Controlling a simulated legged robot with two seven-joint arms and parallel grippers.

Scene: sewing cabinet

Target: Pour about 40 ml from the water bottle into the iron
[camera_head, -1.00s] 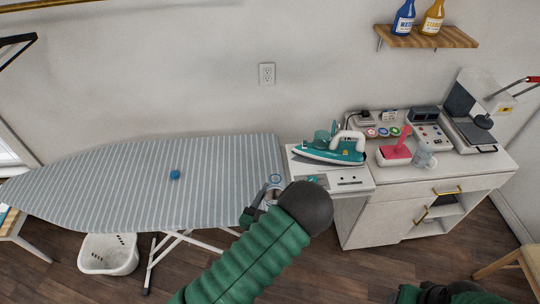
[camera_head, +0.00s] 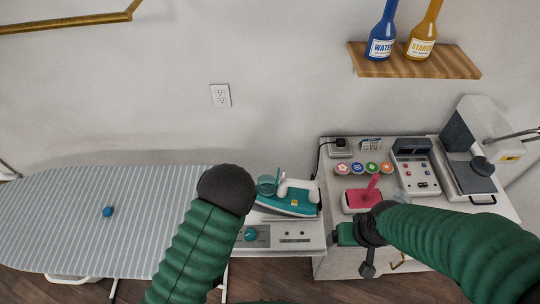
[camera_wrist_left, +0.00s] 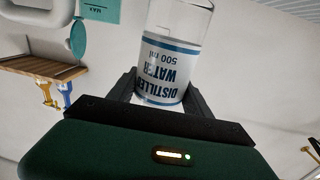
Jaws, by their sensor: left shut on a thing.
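The clear water bottle (camera_wrist_left: 178,60), with a white and blue "Distilled Water 500 ml" label, is in the left wrist view between the fingers of my left gripper (camera_wrist_left: 166,88), shut on it. The bottle looks about upright; its water level is unclear. In the head view my left arm hides both. The teal and white iron (camera_head: 290,203) sits on the white counter, just right of my left arm. Its clear teal part (camera_head: 267,185) stands at its left. In the left wrist view the iron's teal lid (camera_wrist_left: 78,38) shows upside down. My right gripper (camera_head: 362,246) is over the counter's front; its fingers are unclear.
The striped ironing board (camera_head: 100,240) with a blue knob lies left. A pink-topped item (camera_head: 365,198), coloured spools and grey machines stand on the cabinet right of the iron. A wall shelf (camera_head: 415,62) holds a blue and a yellow bottle above.

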